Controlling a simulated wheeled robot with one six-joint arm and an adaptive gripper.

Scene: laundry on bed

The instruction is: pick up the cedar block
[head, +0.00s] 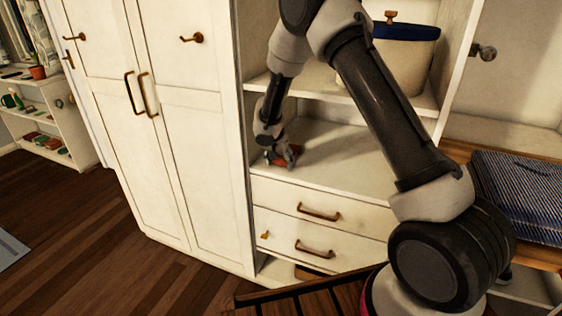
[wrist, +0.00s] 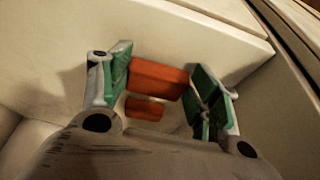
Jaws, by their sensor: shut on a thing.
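The cedar block (wrist: 160,79) is red-orange and shows in the wrist view between my gripper's two green-padded fingers. A smaller orange piece (wrist: 145,108) shows just below it; I cannot tell whether it is part of the same block. My gripper (wrist: 165,92) is shut on the block, with one finger at each end. In the head view my gripper (head: 281,157) is low in the open cabinet compartment, and the block (head: 291,152) shows as a small red patch partly hidden by the fingers. I cannot tell whether the block touches the shelf.
The white shelf board (head: 335,160) is mostly bare right of my gripper. A cabinet wall stands close on the left. Above is another shelf with a cream bin with a blue rim (head: 405,55). Drawers (head: 318,212) are below. A striped blue cloth (head: 520,195) lies at right.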

